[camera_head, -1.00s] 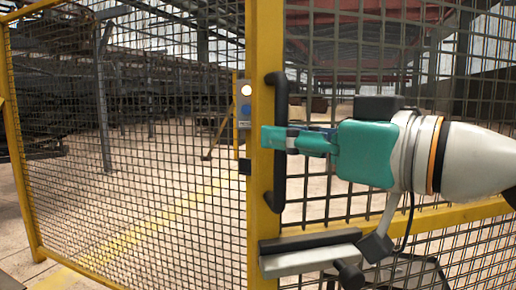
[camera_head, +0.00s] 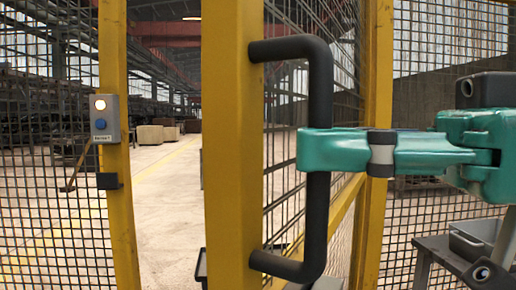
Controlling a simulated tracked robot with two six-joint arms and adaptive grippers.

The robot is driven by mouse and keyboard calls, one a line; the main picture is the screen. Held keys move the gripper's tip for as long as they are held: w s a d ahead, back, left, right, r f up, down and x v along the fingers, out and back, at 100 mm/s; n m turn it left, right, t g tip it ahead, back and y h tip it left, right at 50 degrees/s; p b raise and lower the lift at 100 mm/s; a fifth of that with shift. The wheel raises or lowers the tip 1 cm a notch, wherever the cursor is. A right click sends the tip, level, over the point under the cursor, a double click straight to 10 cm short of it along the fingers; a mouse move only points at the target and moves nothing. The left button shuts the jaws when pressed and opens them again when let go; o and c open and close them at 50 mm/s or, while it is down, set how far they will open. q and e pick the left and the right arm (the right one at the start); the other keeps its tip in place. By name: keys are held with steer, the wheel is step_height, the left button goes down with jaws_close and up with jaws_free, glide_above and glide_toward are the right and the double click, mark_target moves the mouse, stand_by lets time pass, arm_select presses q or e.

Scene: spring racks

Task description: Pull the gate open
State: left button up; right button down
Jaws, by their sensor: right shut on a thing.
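The yellow-framed mesh gate (camera_head: 233,150) stands in the middle of the head view, turned at an angle. A gap shows between its edge and the yellow fixed post (camera_head: 118,170) on the left. The black gate handle (camera_head: 320,88) is a vertical bar on the gate's edge frame. My right gripper (camera_head: 318,150), teal, comes in from the right and is shut around the handle's middle. Its far finger is partly hidden. My left gripper is not in view.
A grey control box (camera_head: 105,118) with a lit button and a blue button sits on the fixed post, above a dark latch piece (camera_head: 109,181). Mesh fencing fills the left and right. Boxes (camera_head: 150,134) stand far back on open floor beyond the gap.

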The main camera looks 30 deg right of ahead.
steer(key=shift+s+d+r, duration=0.2)
steer(key=shift+d+r, duration=0.05)
steer(key=shift+d, duration=0.2)
steer(key=c, duration=1.4)
jaws_free()
steer(key=shift+w, duration=0.1)
steer(key=shift+f, duration=0.15)
steer(key=shift+a, duration=0.1)
step_height(320, 180, up, 10)
steer(key=shift+f, duration=0.15)
